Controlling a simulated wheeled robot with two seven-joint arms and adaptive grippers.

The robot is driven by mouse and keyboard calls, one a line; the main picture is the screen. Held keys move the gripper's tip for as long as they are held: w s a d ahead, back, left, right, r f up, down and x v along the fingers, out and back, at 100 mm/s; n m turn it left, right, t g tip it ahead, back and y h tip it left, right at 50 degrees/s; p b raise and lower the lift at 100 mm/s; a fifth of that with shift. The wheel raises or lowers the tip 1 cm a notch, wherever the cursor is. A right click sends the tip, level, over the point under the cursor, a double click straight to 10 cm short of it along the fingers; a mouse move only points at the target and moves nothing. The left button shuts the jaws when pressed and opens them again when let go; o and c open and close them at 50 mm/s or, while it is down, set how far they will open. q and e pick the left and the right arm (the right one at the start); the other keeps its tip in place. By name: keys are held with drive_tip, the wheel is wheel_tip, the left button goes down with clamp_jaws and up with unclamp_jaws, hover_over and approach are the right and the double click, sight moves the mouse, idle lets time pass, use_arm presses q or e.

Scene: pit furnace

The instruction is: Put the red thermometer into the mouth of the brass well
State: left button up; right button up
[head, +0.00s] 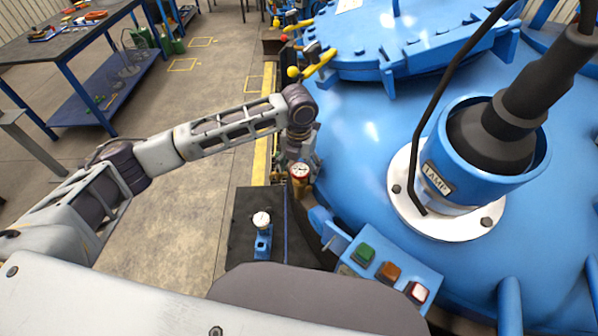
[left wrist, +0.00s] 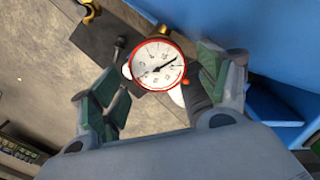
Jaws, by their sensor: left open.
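The red thermometer (head: 299,170) shows its white round dial with a red rim just below my left gripper (head: 300,150), beside the blue furnace lid. In the left wrist view the thermometer (left wrist: 158,64) lies between the spread green-padded fingers of my left gripper (left wrist: 160,88), with gaps at both sides. A brass piece, likely the well (head: 301,187), shows directly under the dial; a bit of brass (left wrist: 166,31) also shows past the rim in the left wrist view. The stem is hidden, so I cannot tell how deep it sits. My right gripper is out of view.
A blue stand with a white knob (head: 262,220) is on a black plate (head: 240,240) nearby. A button box (head: 390,270) and the lamp fitting (head: 490,140) are to the right.

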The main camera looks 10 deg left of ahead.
use_arm(q)
wheel_tip(320, 180, up, 9)
drive_tip(key=shift+r, duration=0.15)
idle(0.4)
drive_tip(key=shift+s, duration=0.1)
idle(0.4)
